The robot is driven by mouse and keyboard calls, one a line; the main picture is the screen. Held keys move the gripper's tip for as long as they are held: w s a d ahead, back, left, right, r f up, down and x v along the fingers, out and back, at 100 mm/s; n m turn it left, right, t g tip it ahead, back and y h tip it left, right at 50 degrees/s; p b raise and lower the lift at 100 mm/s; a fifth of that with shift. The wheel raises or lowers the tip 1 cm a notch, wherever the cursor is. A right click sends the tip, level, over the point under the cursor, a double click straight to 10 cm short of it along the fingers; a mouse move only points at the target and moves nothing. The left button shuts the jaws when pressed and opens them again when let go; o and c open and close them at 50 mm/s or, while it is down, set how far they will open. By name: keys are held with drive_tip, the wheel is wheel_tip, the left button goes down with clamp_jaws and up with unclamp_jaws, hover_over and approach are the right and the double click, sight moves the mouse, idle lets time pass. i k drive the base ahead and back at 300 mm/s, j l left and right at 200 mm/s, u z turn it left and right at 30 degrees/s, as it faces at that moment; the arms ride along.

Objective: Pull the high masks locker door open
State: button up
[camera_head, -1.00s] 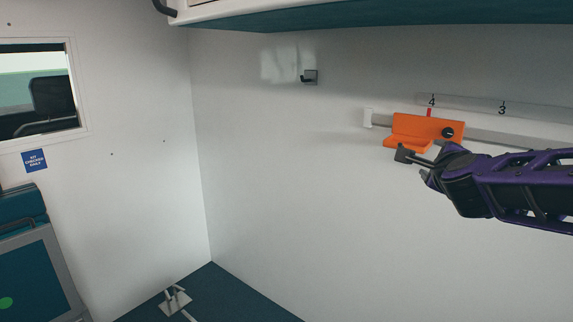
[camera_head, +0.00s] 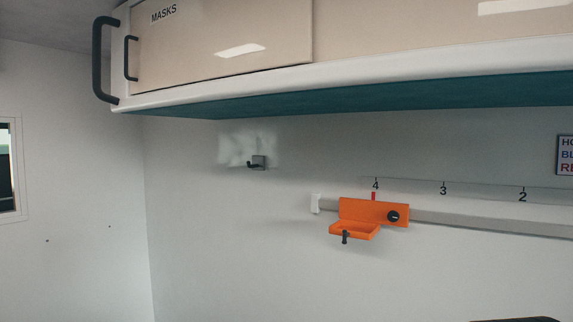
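The masks locker door (camera_head: 215,45) is a beige panel marked MASKS, high at the upper left of the head view. It looks shut, flush with the white cabinet. Its small dark vertical handle (camera_head: 127,58) is at the door's left edge. My gripper is not in view.
A larger black grab bar (camera_head: 99,60) stands on the cabinet's left end, close to the door handle. The wall between is bare.

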sight(173, 43)
drive_tip(key=j+u, duration=0.1)
drive_tip(key=u, duration=0.25)
drive_tip(key=j+u, duration=0.1)
drive_tip(key=u, duration=0.2)
drive_tip(key=i+j+u, duration=0.25)
drive_tip(key=j, duration=0.15)
drive_tip(key=i+j+u, duration=0.3)
drive_tip(key=k+j, duration=0.05)
drive_tip(key=k, duration=0.05)
